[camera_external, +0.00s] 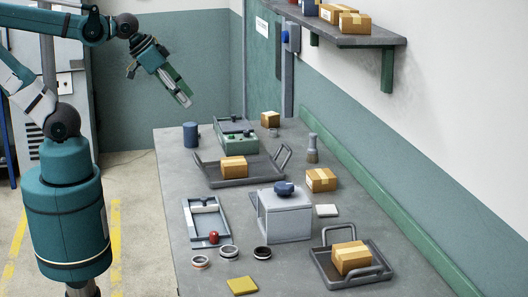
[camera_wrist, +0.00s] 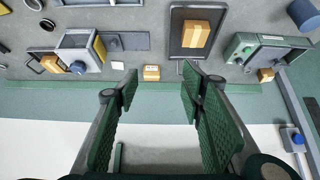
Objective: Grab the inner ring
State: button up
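Three small rings lie on the grey table near its front left in the external view: a left ring (camera_external: 200,262) and a middle ring (camera_external: 228,251), both pale with dark or reddish parts, and a darker right ring (camera_external: 262,252). I cannot tell which is the inner ring. In the wrist view, dark rings show at the upper left, one (camera_wrist: 47,24) whole and another (camera_wrist: 34,4) cut by the edge. My gripper (camera_external: 186,98) is high above the table's far left edge, well away from the rings. In the wrist view its fingers (camera_wrist: 160,88) are apart with nothing between them.
A grey machine with a blue knob (camera_external: 285,215) stands right behind the rings. A yellow pad (camera_external: 242,286) lies in front. Trays (camera_external: 330,278) (camera_external: 215,178) hold boxes. A green machine (camera_external: 236,136) stands at the back.

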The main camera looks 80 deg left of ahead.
jog(key=w+a+r+n+g, duration=0.1)
jog(key=w+a+r+n, duration=0.2)
jog(key=w, duration=0.5)
jog(key=w+a+r+n+g, duration=0.1)
jog(key=w+a+n, duration=0.2)
jog(key=w+a, duration=0.35)
jog(key=w+a+f+n+g+y+b, duration=0.1)
jog(key=w+a+f+n, duration=0.1)
jog(key=w+a, duration=0.35)
jog(key=w+a+f+n+g+b, duration=0.1)
jog(key=w+a+f+n, duration=0.15)
jog(key=w, duration=0.65)
jog(key=n+g+h+p, duration=0.1)
jog(key=n+g+p, duration=0.15)
jog(key=n, duration=0.65)
send_near(273, 129)
jog(key=shift+w+d+f+g+b, duration=0.3)
jog(key=shift+d+f+b, duration=0.15)
jog(key=shift+d+f, duration=0.15)
jog(key=shift+s+a+f, duration=0.1)
jog(key=shift+a+f, duration=0.15)
jog(key=shift+a, duration=0.05)
jog(key=shift+f, duration=1.3)
